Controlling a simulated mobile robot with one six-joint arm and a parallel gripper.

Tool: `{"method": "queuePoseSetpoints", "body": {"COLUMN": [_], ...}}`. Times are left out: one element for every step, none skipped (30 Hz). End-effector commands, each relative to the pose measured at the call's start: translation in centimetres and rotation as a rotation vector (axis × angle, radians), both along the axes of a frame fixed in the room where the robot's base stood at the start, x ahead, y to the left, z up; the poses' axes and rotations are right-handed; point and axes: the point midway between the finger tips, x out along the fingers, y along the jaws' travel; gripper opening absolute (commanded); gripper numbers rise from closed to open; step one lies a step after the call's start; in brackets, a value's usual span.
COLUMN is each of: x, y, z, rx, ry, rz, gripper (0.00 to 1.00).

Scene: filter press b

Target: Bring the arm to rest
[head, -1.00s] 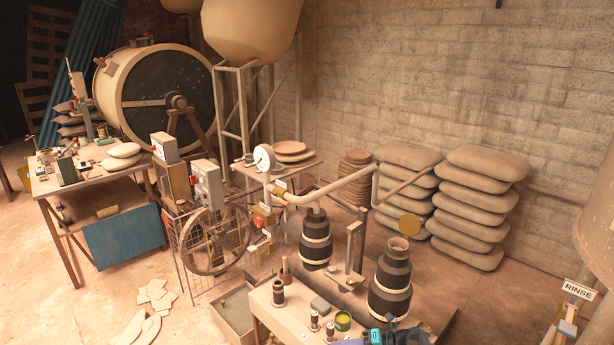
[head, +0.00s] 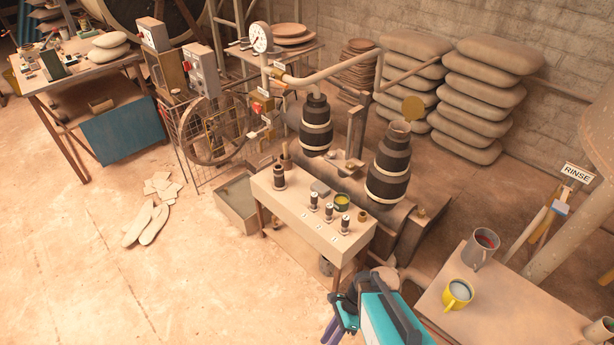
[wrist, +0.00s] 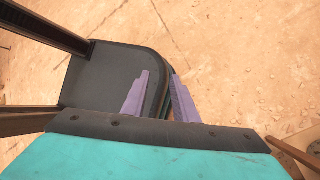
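My gripper (head: 329,331) shows at the bottom middle of the head view, at the end of my teal and dark arm. Its purple fingers point down and to the left, over the floor in front of the small bench. In the wrist view the two purple fingers (wrist: 160,76) stand apart with a narrow gap and nothing held between them. A dark rounded surface shows behind them. The gripper appears clear of the bench and the side table.
The small bench (head: 297,222) carries small dark fittings and a green-yellow tin (head: 342,202). A side table (head: 520,311) at right holds a grey mug (head: 481,249) and a yellow mug (head: 457,294). Pale scraps (head: 163,186) lie on the open floor (head: 90,260) at left.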

Motion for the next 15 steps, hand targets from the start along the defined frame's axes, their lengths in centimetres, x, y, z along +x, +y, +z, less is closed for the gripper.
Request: {"method": "queuePoseSetpoints", "body": {"x": [-1.4,-1.9,-2.6,-3.1,-3.5,-4.1,-4.4,-4.8,-5.2,-5.5,-5.8,-6.0,-6.2,-6.3,-6.5], "y": [-0.5,-0.9,-1.4,-1.8,-2.2,-2.7,-3.1,-3.6,-4.1,-4.5,-4.9,-5.4,-5.8,-6.2,-6.7], "z": [-0.1,-0.2,-0.3,-0.4,-0.4,-0.4,-0.4,-0.4,-0.4,-0.3,-0.3,-0.2,-0.1,-0.1,0.0], "rx": [0.001,0.003,0.008,0.012,0.015,0.021,0.026,0.031,0.040,0.046,0.053,0.063,0.070,0.078,0.090], "ry": [-0.020,-0.033,-0.051,-0.064,-0.077,-0.093,-0.105,-0.117,-0.130,-0.141,-0.151,-0.164,-0.175,-0.184,-0.198], "rz": [0.073,0.117,0.176,0.219,0.263,0.322,0.364,0.407,0.465,0.507,0.548,0.606,0.648,0.690,0.746], "gripper": [0.26,0.26,0.26,0.26,0.26,0.26,0.26,0.26,0.26,0.26,0.26,0.26,0.26,0.26,0.26]}}
